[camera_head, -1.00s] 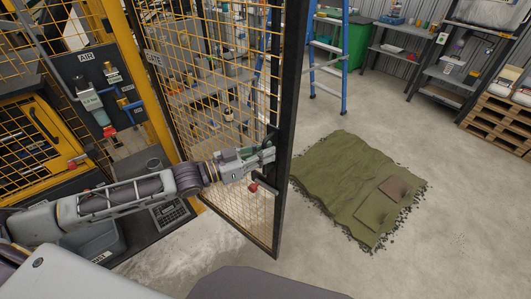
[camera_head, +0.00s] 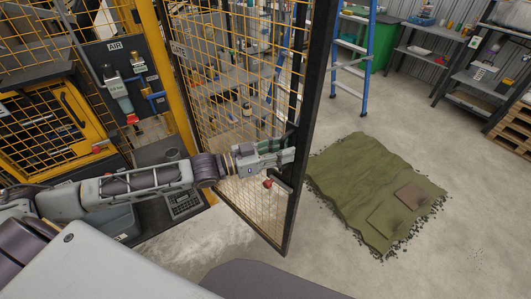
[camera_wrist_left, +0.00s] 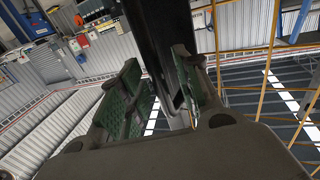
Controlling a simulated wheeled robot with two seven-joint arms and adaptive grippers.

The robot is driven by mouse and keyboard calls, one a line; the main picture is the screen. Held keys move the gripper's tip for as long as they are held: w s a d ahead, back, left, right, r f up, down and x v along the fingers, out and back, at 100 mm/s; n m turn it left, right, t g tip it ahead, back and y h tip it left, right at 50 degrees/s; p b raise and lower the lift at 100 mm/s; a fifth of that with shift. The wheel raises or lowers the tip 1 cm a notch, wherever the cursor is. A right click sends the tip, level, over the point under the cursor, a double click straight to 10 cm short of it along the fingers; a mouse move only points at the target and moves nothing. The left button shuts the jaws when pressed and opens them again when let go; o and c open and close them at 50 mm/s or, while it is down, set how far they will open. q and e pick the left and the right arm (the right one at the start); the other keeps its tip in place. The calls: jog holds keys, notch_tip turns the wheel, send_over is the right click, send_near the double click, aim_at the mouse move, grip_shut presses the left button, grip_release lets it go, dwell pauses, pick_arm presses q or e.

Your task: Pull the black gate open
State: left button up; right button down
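The black gate (camera_head: 293,196) has a dark frame and yellow wire mesh. It stands ajar, its free edge swung out toward me. A red knob (camera_head: 268,183) sits on a latch low on that edge. My left gripper (camera_head: 289,155) is at the free edge, above the knob. In the left wrist view, its green-padded fingers (camera_wrist_left: 165,95) lie on either side of a dark upright (camera_wrist_left: 165,45) of the gate. A gap shows beside the left finger, and firm contact cannot be made out. My right gripper is out of view.
A green mat (camera_head: 350,170) lies on the floor right of the gate. A blue ladder (camera_head: 367,65) and shelves (camera_head: 480,80) stand farther back. A yellow-framed machine panel (camera_head: 125,75) is on the left.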

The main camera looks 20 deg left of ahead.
pick_arm(q)
jog(key=shift+s+a, duration=0.1)
jog(key=shift+a, duration=0.05)
jog(key=shift+v, duration=2)
jog(key=shift+v, duration=2.65)
jog(key=shift+v, duration=1.1)
